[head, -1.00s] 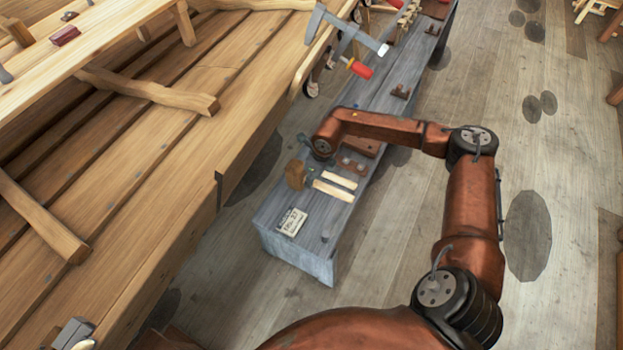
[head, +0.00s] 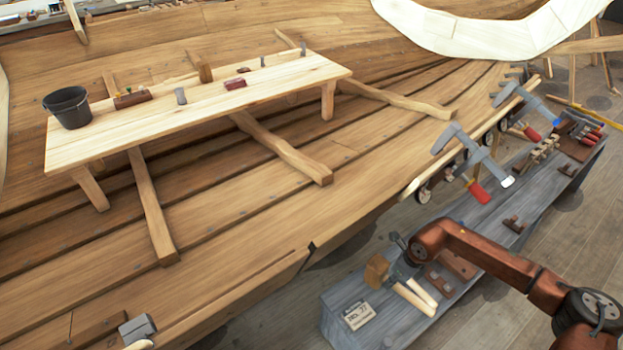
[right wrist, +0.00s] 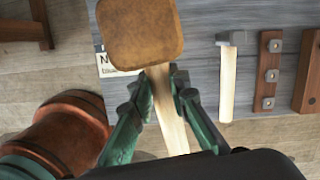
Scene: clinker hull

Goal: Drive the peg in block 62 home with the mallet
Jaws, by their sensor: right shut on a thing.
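The mallet has a brown wooden head (head: 377,270) and a pale handle, over the near end of the grey bench. In the right wrist view its square head (right wrist: 140,33) looks large, with the handle (right wrist: 170,118) running between green fingers. My right gripper (right wrist: 158,86) is shut on this handle just below the head. In the head view the right gripper (head: 398,268) is small and partly hidden by its wrist. I cannot tell whether the mallet touches the bench. No block number 62 is readable, and I cannot pick out its peg. My left gripper is out of view.
A hammer (right wrist: 227,80) lies beside the mallet, near a drilled brown strip (right wrist: 268,72). A number card (head: 358,315) lies on the grey bench (head: 335,318). Clamps (head: 470,160) stand along the hull edge. A plank table (head: 130,135) inside the hull carries a bucket (head: 69,107) and small blocks.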

